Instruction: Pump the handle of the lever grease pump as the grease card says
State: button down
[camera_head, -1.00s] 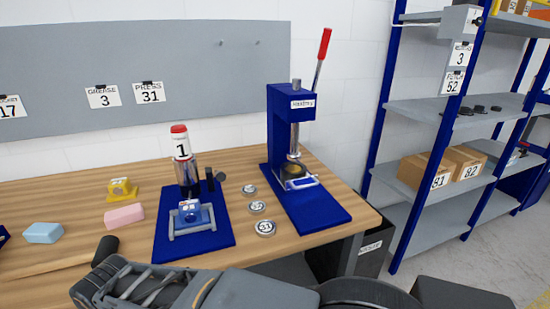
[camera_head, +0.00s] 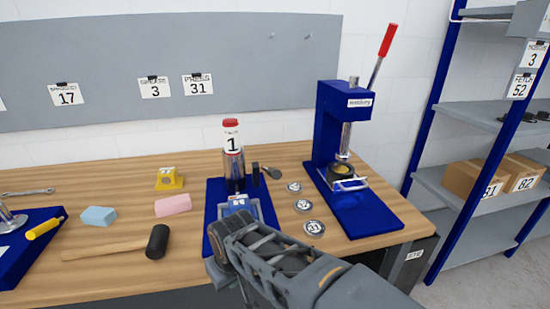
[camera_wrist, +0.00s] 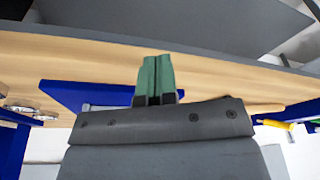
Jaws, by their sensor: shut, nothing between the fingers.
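The grease card (camera_head: 154,87) on the grey board reads 3. The grease pump (camera_head: 233,160), an upright metal cylinder with a white tube marked 1 and a red cap, stands on a blue base (camera_head: 212,193). A dark lever with a rounded end (camera_head: 270,173) sticks out at its right. My gripper (camera_head: 222,232) is in front of the base in the head view. In the wrist view its green fingers (camera_wrist: 155,75) are shut together and hold nothing.
A blue press (camera_head: 328,125) with a red-ended lever stands to the right. Several numbered discs (camera_head: 303,206) lie between. Left are a yellow block (camera_head: 170,179), a pink block (camera_head: 173,205), a light blue block (camera_head: 98,216) and a black-headed mallet (camera_head: 157,242).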

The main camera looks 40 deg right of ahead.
jog(key=w+d+r+n+g+p, duration=0.1)
jog(key=w+d+r+n+p, duration=0.15)
jog(key=r, duration=0.35)
jog(key=w+d+r+n+p, duration=0.1)
jog(key=w+d+r+p, duration=0.1)
jog(key=w+r+p, duration=0.3)
notch_tip(320, 180, up, 15)
jog(key=n+g+y+p, duration=0.2)
jog(key=n+p, duration=0.4)
send_over(271, 169)
jog(key=w+a, duration=0.2)
jog(key=a, duration=0.1)
jog(key=w+d+r+n+y+p, duration=0.1)
jog(key=d+r+n+p, duration=0.2)
jog(key=d+r+n, duration=0.1)
jog(key=d+r, duration=0.1)
jog(key=d, duration=0.1)
jog(key=shift+d+r+g+p, duration=0.2)
jog(key=shift+d+g+p, duration=0.1)
jog(key=shift+d, duration=0.1)
jog(key=shift+f, duration=0.1)
jog(key=x, duration=0.8)
jog(key=s+x, duration=0.1)
jog(key=x, duration=0.3)
jog(key=shift+s+d, duration=0.1)
jog(key=shift+s+f, duration=0.3)
jog(key=shift+f, duration=0.4)
